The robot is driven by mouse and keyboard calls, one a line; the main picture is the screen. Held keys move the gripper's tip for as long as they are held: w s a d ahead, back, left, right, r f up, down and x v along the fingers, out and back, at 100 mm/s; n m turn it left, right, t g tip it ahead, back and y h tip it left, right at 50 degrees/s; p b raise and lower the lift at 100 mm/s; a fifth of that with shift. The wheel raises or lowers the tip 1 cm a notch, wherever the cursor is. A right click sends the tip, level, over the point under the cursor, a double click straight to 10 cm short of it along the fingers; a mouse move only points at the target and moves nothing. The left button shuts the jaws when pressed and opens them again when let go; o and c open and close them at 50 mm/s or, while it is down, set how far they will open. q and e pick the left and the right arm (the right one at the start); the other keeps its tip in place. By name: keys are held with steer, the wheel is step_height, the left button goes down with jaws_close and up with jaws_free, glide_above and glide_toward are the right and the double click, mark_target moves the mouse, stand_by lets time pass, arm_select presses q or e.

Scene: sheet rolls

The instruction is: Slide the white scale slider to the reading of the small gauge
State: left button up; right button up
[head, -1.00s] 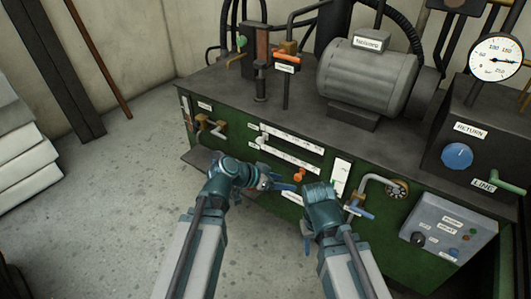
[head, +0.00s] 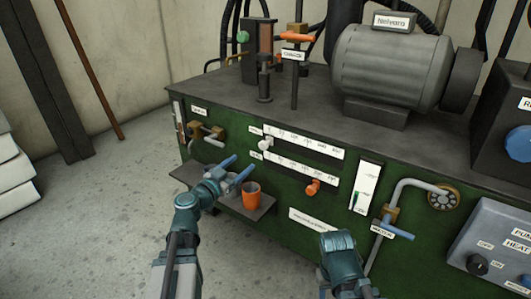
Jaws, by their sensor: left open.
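The white slider (head: 265,143) is a pale knob at the left end of the upper white scale strip (head: 308,139) on the green front panel. An orange slider (head: 313,188) sits toward the right on the lower scale strip (head: 290,167). My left gripper (head: 236,169) is open and empty, its blue fingers below and left of the white slider, apart from it. My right gripper (head: 338,245) is low in front of the panel; its fingers are hidden. I cannot make out a small round gauge; the scale figures are too small to read.
An orange cup (head: 251,195) stands on a dark shelf (head: 222,193) beside my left gripper. A vertical white indicator (head: 367,180) and a bent grey pipe with a blue-handled valve (head: 396,230) are to the right. A grey motor (head: 390,65) stands on top.

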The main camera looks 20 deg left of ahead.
mark_target(262, 146)
arm_select(q)
steer(key=x, duration=1.3)
steer(key=shift+w+d, duration=0.15)
steer(key=shift+w, duration=0.2)
steer(key=shift+c, duration=0.2)
jaws_close()
stand_by(0.8)
